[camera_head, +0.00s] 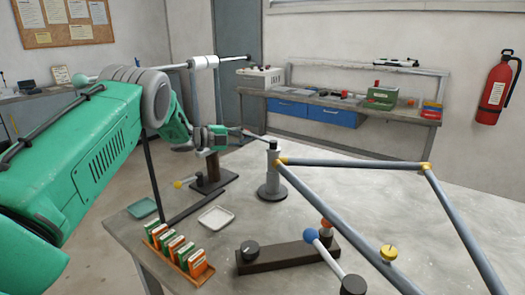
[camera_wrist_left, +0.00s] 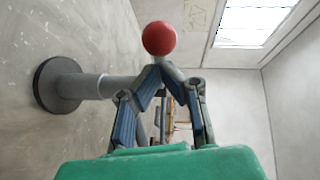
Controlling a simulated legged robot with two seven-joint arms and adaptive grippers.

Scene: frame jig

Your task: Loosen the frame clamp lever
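The frame clamp is a grey post on a round base (camera_head: 272,190) at the frame's near-left corner. Its short dark lever (camera_head: 258,136) reaches left from the post top to my left gripper (camera_head: 236,133). In the left wrist view, the lever's red knob (camera_wrist_left: 159,38) shows just beyond the fingertips of my left gripper (camera_wrist_left: 163,72). The fingers lean together and close around the lever just below the knob. The post (camera_wrist_left: 85,86) lies sideways at the left there. The inner end of the lever is hidden. My right gripper is not in view.
The blue-grey frame (camera_head: 350,164) spans the table's right part. A dark block (camera_head: 280,257) with a black knob and blue- and orange-ended rods stands in front. A card rack (camera_head: 178,252), white tray (camera_head: 216,218) and green tray (camera_head: 142,208) lie at the left.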

